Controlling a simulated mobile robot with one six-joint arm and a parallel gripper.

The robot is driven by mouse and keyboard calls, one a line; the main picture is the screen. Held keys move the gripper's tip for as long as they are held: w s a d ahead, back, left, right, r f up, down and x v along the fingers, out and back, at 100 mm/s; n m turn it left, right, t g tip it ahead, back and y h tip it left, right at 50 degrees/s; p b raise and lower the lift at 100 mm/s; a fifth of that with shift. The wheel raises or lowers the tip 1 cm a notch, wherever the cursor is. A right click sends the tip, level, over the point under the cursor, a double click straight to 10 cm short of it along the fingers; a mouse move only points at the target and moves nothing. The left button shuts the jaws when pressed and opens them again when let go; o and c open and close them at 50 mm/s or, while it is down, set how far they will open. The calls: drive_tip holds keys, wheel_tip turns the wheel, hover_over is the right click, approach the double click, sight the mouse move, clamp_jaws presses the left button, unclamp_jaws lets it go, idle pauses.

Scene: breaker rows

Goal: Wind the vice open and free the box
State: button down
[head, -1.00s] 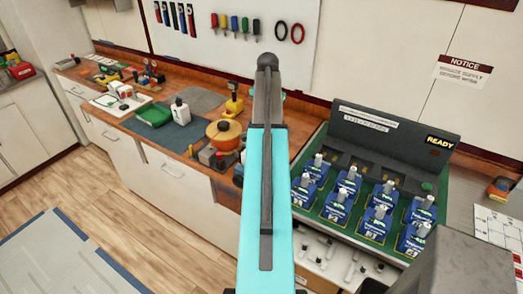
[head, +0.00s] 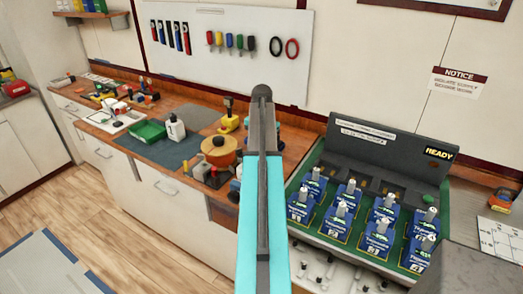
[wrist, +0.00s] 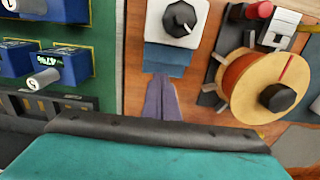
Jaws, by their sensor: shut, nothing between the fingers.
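In the head view, a round wooden disc on an orange drum (head: 221,152) sits at the front edge of the wooden bench, with small grey and red blocks beside it. In the wrist view, the wooden disc (wrist: 262,98) has a red line and a black knob (wrist: 278,97). A silver block (wrist: 280,30), a red piece (wrist: 258,10) and a dark bar lie next to it. I cannot tell for sure which parts are the vice and the box. My gripper (wrist: 160,78) is shut and empty, left of the disc and apart from it; my arm hides it in the head view.
A green panel (head: 333,263) with several blue breakers stands right of the bench. In the wrist view a white block with a black knob (wrist: 178,18) lies ahead of the fingertips. A green tray (head: 148,131) and white bottle (head: 176,127) stand farther left.

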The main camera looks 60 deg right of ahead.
wheel_tip(320, 180, down, 3)
drive_tip(key=shift+f+b, duration=0.15)
drive_tip(key=shift+b, duration=0.65)
drive_tip(key=shift+a, duration=2.05)
drive_tip(key=shift+a, duration=0.75)
drive_tip(key=shift+a, duration=0.1)
